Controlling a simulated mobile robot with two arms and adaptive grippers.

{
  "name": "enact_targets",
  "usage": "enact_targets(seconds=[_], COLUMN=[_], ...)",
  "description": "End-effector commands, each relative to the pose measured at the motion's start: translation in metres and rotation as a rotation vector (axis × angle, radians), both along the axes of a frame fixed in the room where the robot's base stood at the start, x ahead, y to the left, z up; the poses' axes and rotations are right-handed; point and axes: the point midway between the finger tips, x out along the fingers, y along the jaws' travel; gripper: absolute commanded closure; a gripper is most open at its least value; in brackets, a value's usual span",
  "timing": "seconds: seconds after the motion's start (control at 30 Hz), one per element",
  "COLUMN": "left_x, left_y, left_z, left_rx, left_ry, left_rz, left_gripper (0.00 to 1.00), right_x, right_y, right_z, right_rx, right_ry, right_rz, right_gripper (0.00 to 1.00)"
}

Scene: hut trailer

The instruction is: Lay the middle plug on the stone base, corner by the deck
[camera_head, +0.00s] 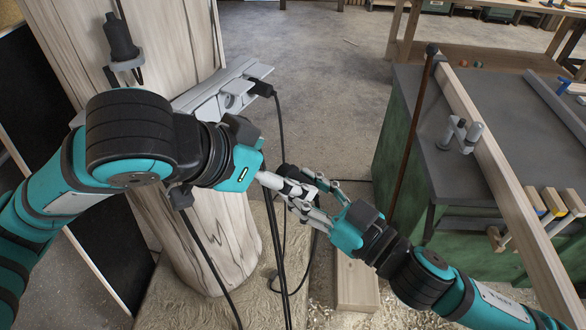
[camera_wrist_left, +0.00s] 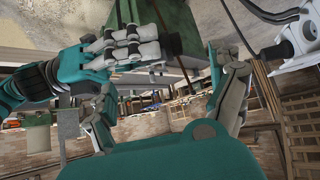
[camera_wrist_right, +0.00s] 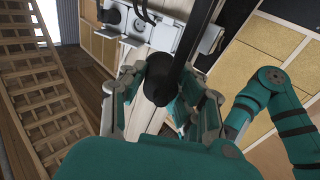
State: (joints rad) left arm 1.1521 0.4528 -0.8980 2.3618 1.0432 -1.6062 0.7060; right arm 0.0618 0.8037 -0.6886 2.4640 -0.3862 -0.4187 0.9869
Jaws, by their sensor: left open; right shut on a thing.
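A black plug (camera_head: 289,173) is in my right gripper (camera_head: 316,196), held in the air in front of the wooden post and above the pale rough slab (camera_head: 165,305). In the right wrist view the plug (camera_wrist_right: 160,76) sits between the fingers, its cable rising past the strip. My left gripper (camera_head: 288,188) is open; its fingers are close to the right gripper and overlap it in the head view. In the left wrist view its spread fingers (camera_wrist_left: 168,108) hold nothing, and the right gripper (camera_wrist_left: 118,48) is just beyond. Whether the left fingers touch the plug is unclear.
A grey socket strip (camera_head: 215,95) is on the post. Loose cables (camera_head: 277,240) hang to the slab. A wooden beam (camera_head: 356,285) and a green cabinet (camera_head: 405,130) stand to the right.

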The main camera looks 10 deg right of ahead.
Motion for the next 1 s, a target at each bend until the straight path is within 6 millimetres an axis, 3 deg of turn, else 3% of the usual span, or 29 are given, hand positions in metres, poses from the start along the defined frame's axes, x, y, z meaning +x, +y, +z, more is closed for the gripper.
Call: enact_targets(seconds=[0.3,0.77,1.0], left_x=[0.023,0.028,0.028], left_y=[-0.028,-0.034,-0.034], left_z=[-0.036,-0.044,-0.044], left_rx=[-0.001,-0.002,-0.001], left_ry=[0.002,-0.001,-0.002], left_rz=[0.001,0.000,0.001], left_gripper=[0.07,0.07,0.39], right_x=[0.000,0.000,0.000], right_y=[0.000,0.000,0.000], right_z=[0.000,0.000,0.000], right_rx=[0.001,0.001,0.001], right_ry=[-0.001,-0.001,-0.001], right_rz=[0.000,0.000,0.000], right_gripper=[1.00,1.00,1.00])
